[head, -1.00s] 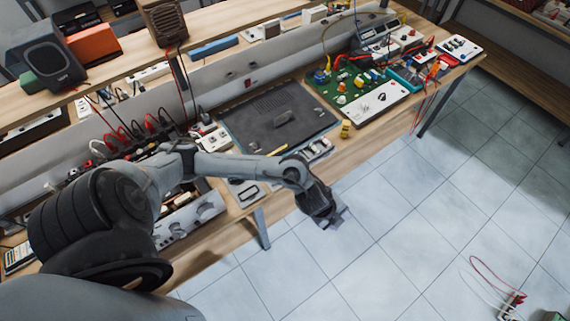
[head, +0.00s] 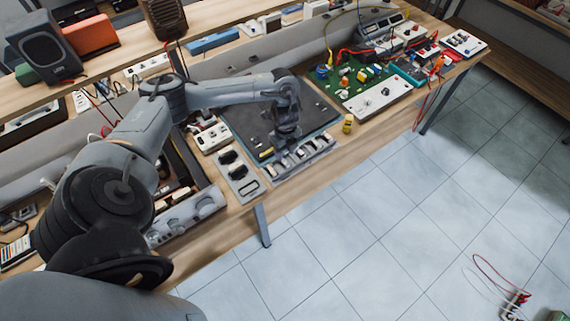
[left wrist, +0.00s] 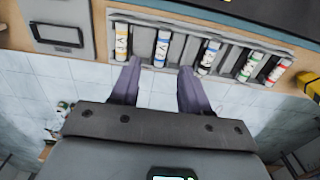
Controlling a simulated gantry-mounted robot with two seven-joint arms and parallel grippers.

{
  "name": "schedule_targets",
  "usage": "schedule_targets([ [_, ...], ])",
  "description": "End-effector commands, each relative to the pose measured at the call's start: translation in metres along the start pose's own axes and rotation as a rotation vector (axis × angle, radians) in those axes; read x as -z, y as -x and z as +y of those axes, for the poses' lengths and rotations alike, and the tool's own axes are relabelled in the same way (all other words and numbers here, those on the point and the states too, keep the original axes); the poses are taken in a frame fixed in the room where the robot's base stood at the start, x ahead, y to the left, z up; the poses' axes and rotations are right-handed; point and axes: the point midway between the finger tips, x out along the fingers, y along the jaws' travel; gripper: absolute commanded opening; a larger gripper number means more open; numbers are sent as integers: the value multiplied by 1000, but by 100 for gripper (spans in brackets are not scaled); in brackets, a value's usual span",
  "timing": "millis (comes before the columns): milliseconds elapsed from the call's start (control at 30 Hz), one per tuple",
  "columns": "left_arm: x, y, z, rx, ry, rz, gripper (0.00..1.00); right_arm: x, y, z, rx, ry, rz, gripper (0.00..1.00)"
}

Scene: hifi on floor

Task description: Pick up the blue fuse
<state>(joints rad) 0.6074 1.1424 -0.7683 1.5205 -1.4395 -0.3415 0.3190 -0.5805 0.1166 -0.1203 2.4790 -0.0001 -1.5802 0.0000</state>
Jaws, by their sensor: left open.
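A grey fuse tray (left wrist: 295,55) lies along the table's front edge and holds several white fuses in separate slots. My left gripper (left wrist: 160,70) is open and empty. Its two purple-grey fingers point at the tray, with the blue fuse lined up in the gap between them. I cannot tell the height left between the fingertips and the fuse. In the head view my left gripper (head: 284,150) hangs over the tray (head: 318,153) and hides part of it.
Beside the blue fuse stand an orange-banded fuse (left wrist: 121,42), a green one (left wrist: 247,66) and a red one (left wrist: 278,72). A yellow object (head: 347,123) stands right of the tray. A dark mat (head: 310,105) lies behind it. A grey panel (head: 240,178) lies to its left.

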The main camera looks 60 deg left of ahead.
Motion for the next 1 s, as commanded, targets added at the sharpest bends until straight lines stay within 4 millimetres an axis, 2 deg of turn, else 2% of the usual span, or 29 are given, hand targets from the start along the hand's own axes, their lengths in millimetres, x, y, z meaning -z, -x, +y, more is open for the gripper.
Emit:
schedule_targets([
  [167,0,-9,0,1,0,0,46,-1,-1,1,-3,4,-1,62],
  [500,-3,-49,-1,0,1,1,46,-2,-5,2,-5,7,0,62],
  [867,-3,-55,-1,2,-1,0,46,-2,-5,1,-3,4,1,62],
  [1000,-3,-55,-1,2,-1,0,25,-2,-5,0,-1,1,1,62],
])
